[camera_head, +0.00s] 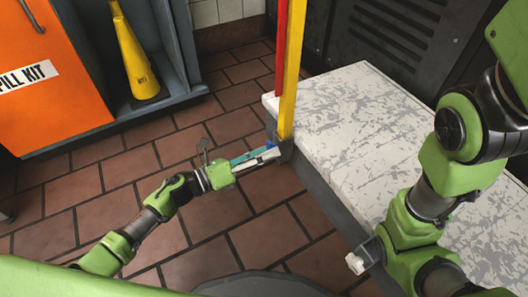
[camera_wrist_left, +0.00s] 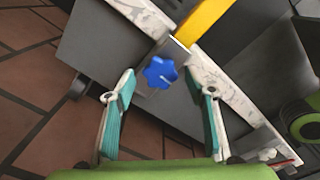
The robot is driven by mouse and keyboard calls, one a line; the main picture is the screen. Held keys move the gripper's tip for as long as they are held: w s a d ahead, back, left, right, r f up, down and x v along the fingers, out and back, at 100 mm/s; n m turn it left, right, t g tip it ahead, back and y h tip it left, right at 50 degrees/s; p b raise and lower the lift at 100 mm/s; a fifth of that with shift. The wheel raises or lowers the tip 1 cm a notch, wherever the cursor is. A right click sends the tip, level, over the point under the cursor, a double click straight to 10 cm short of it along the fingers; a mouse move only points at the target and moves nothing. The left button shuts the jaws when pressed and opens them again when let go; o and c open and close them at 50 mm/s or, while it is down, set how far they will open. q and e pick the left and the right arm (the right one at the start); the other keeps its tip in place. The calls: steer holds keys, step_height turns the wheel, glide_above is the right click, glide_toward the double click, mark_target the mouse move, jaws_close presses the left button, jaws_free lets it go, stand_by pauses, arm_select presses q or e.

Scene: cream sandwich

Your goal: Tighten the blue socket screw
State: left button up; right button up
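The blue socket screw (camera_wrist_left: 160,72) is a lobed blue knob on a grey bracket at the foot of the yellow post, at the corner of the white-topped block. In the head view only a small blue part of it (camera_head: 270,145) shows by the left gripper's tip. My left gripper (camera_head: 259,157) reaches it from the left. In the left wrist view its two teal-padded fingers (camera_wrist_left: 161,88) are open, one on each side of the knob, with visible gaps. The knob appears slightly ahead of the fingertips. My right gripper (camera_head: 358,261) is low right, mostly hidden by its arm; its opening is unclear.
The yellow post (camera_head: 290,70) rises at the block's corner, with a red post (camera_head: 281,45) behind it. The white-topped block (camera_head: 345,115) fills the right. An orange cabinet (camera_head: 55,110) and a yellow cone (camera_head: 136,60) stand upper left. The tiled floor between is clear.

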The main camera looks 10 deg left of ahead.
arm_select(q)
steer(key=shift+a, duration=0.1)
steer(key=v, duration=1.2)
stand_by(0.4)
